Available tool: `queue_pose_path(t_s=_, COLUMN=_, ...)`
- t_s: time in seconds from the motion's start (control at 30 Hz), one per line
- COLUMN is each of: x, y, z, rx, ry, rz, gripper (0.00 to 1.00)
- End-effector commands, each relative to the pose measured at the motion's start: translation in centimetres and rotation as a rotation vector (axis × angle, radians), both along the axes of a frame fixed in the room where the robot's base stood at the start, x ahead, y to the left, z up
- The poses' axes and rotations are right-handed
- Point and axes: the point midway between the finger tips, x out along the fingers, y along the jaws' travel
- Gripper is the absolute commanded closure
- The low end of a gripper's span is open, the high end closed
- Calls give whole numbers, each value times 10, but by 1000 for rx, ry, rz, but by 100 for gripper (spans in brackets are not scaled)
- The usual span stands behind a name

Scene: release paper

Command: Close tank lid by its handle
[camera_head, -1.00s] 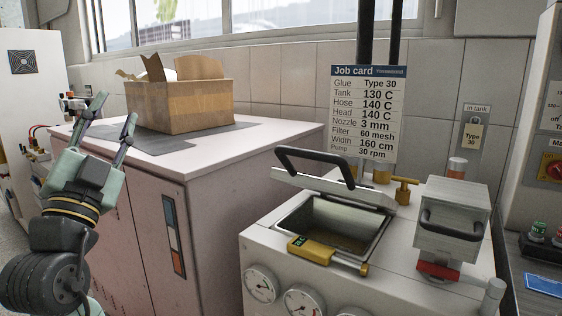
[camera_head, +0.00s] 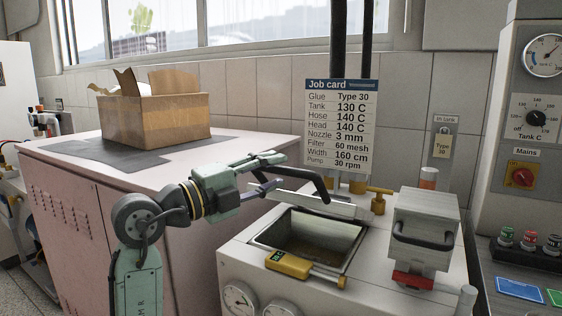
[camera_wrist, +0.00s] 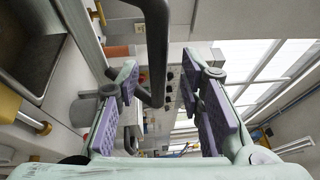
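The tank (camera_head: 308,238) is an open rectangular well in the white machine top. Its pale lid (camera_head: 318,205) stands raised, hinged at the back. The lid's black handle (camera_head: 318,180) is a bent bar on the lid. My gripper (camera_head: 279,171) is at the handle's left end, fingers pointing right. In the wrist view my gripper (camera_wrist: 172,80) is open, with a purple pad on each side. The handle (camera_wrist: 156,45) shows between the fingers there, nearer the left one. I cannot tell whether a finger touches it.
A yellow gauge (camera_head: 288,264) sits on the tank's front rim. A grey box with a black handle (camera_head: 425,225) stands right of the tank. Brass fittings (camera_head: 378,200) stand behind the lid. A cardboard box (camera_head: 153,118) sits on the cabinet at left.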

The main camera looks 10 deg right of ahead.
Motion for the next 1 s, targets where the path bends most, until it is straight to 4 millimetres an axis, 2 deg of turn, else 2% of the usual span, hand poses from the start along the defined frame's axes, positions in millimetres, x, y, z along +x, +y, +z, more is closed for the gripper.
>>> queue_pose_path(t_s=0.1, x=9, y=-14, z=3, rx=0, ry=1, rz=-2, gripper=65)
queue_pose_path(t_s=0.2, x=13, y=-21, z=3, rx=-1, ry=-1, rz=0, gripper=65)
queue_pose_path(t_s=0.57, x=15, y=-24, z=3, rx=-1, ry=0, rz=1, gripper=66)
queue_pose_path(t_s=1.0, x=15, y=-24, z=3, rx=-3, ry=-1, rz=2, gripper=95)
